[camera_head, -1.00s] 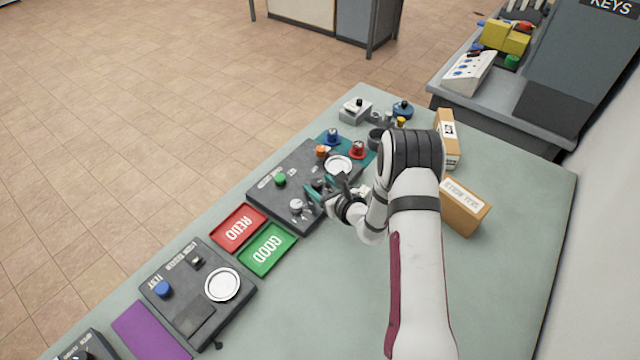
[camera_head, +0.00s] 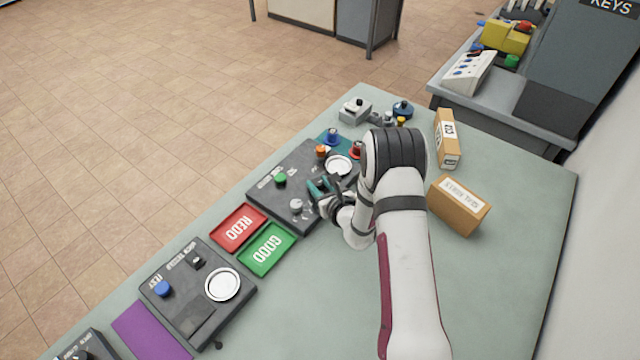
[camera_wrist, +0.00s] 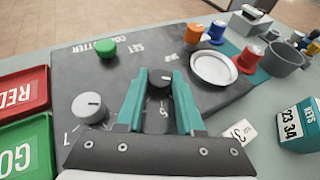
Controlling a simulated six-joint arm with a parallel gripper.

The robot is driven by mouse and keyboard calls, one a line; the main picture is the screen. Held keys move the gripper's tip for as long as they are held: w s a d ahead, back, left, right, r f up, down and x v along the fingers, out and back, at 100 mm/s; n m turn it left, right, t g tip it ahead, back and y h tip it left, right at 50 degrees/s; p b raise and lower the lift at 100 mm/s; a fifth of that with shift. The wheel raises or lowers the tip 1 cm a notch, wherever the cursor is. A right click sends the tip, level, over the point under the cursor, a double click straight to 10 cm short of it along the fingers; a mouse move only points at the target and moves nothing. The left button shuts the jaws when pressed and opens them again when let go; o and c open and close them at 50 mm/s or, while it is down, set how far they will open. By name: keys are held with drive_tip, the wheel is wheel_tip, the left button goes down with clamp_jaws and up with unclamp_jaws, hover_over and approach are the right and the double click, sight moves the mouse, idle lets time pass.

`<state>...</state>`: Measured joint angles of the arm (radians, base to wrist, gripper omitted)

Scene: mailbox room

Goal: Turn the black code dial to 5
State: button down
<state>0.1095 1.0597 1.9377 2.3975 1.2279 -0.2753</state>
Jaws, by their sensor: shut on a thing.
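The black code dial (camera_wrist: 160,80) sits on the dark panel (camera_wrist: 120,65) labelled COMMITTER, with a pale pointer mark on its top. Numerals are printed on the panel around the knobs; a 5 is readable below the dial in the wrist view. My gripper (camera_wrist: 160,77) has its teal fingers on both sides of the dial and is shut on it. I cannot tell which numeral the pointer is at.
A grey knob (camera_wrist: 90,107) stands close left of my fingers, and a green button (camera_wrist: 106,48) beyond. A white dish (camera_wrist: 212,69) and orange (camera_wrist: 194,37), blue and red pieces are to the right. Red REDO (camera_head: 238,227) and green GOOD (camera_head: 267,249) trays lie beside the panel.

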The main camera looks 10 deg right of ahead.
drive_tip(key=shift+a+m+t+h, duration=0.15)
drive_tip(key=shift+m+t+h, duration=0.15)
drive_tip(key=shift+m+h, duration=0.65)
drive_tip(key=c, duration=0.5)
unclamp_jaws()
